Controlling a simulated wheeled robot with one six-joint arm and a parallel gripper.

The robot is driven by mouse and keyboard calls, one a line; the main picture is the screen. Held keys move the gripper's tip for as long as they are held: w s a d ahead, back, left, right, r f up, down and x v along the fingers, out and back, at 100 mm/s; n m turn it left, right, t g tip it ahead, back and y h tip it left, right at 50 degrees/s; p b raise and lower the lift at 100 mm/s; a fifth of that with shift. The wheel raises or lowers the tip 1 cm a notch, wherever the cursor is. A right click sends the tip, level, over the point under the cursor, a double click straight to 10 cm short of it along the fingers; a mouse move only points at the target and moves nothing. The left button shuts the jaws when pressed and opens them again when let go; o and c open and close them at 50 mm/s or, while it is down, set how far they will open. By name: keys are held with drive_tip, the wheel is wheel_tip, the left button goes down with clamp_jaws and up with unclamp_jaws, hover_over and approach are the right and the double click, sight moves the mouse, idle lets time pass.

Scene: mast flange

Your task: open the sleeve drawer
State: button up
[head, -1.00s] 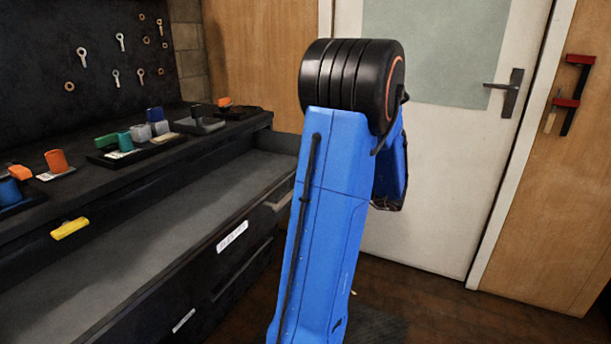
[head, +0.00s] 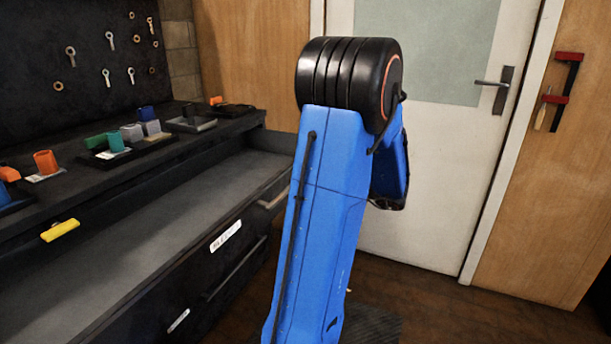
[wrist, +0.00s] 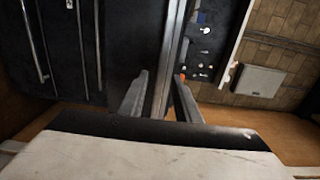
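The dark bench unit on the left of the head view has drawer fronts with white labels (head: 226,236), too small to read. I cannot tell which is the sleeve drawer. A long, empty grey recess (head: 150,210), like a pulled-out drawer or lower worktop, lies above the labelled front. A pale handle (head: 274,196) shows at its right end. In the wrist view my gripper (wrist: 161,88) has its two fingers apart with nothing held. Dark fronts with long bar handles (wrist: 77,50) lie left of it. My gripper is hidden behind my arm in the head view.
Colored blocks or sleeves, such as an orange one (head: 46,162), stand on the bench's ledge. Tools hang on the dark board (head: 90,50). A white door (head: 430,180) stands behind my arm; some brown floor (head: 460,310) is clear.

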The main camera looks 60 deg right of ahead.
drive_tip(key=s+d, duration=0.1)
drive_tip(key=s, duration=1.4)
drive_tip(key=shift+d, duration=0.1)
